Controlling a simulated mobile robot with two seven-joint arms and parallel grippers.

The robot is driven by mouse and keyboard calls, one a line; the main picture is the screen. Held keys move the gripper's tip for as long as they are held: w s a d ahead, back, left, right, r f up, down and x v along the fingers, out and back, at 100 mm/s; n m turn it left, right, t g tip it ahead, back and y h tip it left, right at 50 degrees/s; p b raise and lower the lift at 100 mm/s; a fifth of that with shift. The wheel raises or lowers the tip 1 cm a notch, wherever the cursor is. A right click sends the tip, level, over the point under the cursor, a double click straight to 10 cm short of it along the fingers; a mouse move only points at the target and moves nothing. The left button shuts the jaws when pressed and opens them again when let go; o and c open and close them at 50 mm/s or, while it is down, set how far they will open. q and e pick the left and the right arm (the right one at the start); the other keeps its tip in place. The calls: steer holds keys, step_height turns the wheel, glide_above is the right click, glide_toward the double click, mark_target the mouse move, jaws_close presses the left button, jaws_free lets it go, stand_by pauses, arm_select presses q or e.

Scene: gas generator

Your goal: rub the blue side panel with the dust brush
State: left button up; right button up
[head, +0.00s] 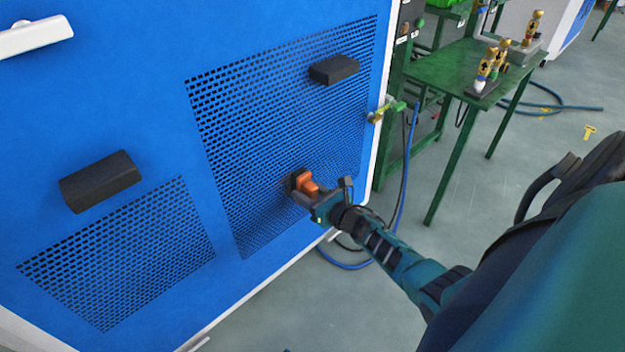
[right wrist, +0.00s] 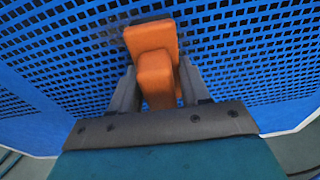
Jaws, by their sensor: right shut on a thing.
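The blue side panel (head: 165,110) fills the left of the head view, with two perforated grilles and black handles on it. The dust brush (head: 306,182) has an orange handle and a dark bristle end at the large grille. My right gripper (head: 316,197) is shut on the brush; the orange body also shows between its fingers in the right wrist view (right wrist: 155,80). The brush appears to be against the grille, but its contact edge is hidden in the wrist view. My left gripper is not in view.
A green metal table (head: 470,70) with brass valve fittings (head: 487,68) stands right of the panel. A blue hose (head: 345,264) lies on the floor below the panel. A yellow fitting (head: 385,110) sticks out near the panel's right edge.

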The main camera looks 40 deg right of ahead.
steer(key=shift+a+r, duration=0.2)
steer(key=shift+a, duration=1.7)
steer(key=shift+s+a, duration=0.15)
steer(key=shift+a, duration=0.85)
steer(key=shift+s+a, duration=0.15)
steer(key=shift+a, duration=0.85)
steer(key=shift+r+p, duration=0.45)
steer(key=shift+r, duration=0.1)
steer(key=shift+w+d+r, duration=0.1)
steer(key=shift+d, duration=0.6)
steer(key=shift+w+d+b, duration=0.2)
steer(key=shift+d+b, duration=0.45)
steer(key=shift+d, duration=0.8)
